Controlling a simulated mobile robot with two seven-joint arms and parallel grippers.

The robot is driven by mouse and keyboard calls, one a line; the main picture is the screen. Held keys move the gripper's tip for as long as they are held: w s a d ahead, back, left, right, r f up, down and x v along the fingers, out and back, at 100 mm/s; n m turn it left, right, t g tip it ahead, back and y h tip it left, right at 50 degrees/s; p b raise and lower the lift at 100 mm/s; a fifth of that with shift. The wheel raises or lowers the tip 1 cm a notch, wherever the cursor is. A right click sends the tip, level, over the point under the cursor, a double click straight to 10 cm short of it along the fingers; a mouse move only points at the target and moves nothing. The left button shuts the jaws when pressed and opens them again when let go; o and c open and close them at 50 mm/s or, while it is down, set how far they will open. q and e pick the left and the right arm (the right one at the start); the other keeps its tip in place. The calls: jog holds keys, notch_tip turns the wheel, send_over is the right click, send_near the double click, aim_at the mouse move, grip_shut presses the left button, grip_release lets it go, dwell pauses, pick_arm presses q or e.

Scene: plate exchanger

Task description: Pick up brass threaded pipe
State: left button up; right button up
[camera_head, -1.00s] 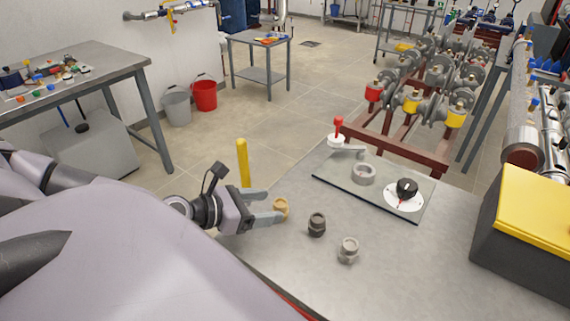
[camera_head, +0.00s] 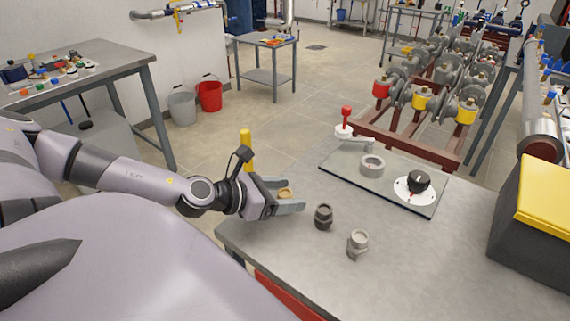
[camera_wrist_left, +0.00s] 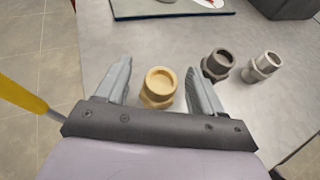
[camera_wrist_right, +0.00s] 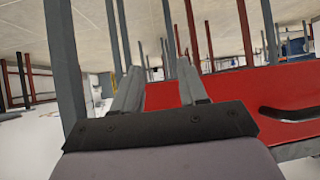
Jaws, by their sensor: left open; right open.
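The brass threaded pipe (camera_head: 285,192) is a short gold-coloured fitting standing on the grey table (camera_head: 420,265). In the head view it is partly hidden by my left gripper (camera_head: 291,195). In the left wrist view the brass pipe (camera_wrist_left: 159,86) stands between the two open fingers of my left gripper (camera_wrist_left: 163,82), with a gap visible on both sides. A dark threaded fitting (camera_head: 323,217) and a light grey fitting (camera_head: 357,243) stand to its right. My right gripper (camera_wrist_right: 160,82) shows only in its own wrist view, open and empty.
A plate (camera_head: 385,182) with a red-handled valve (camera_head: 346,120), a ring and a black knob lies at the table's back. A black box with a yellow lid (camera_head: 545,195) stands at right. A yellow post (camera_head: 246,150) rises beside the left arm. My right gripper faces a red panel (camera_wrist_right: 230,98).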

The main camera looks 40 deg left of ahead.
pick_arm(q)
jog(key=w+f+b, duration=0.1)
jog(key=b, duration=0.1)
jog(key=shift+d+b, duration=0.15)
jog(key=shift+b, duration=0.2)
jog(key=shift+w+d+b, duration=0.15)
jog(key=shift+w+b, duration=0.15)
jog(key=shift+b, duration=0.35)
jog(key=shift+r, duration=0.1)
jog(key=c, duration=1.2)
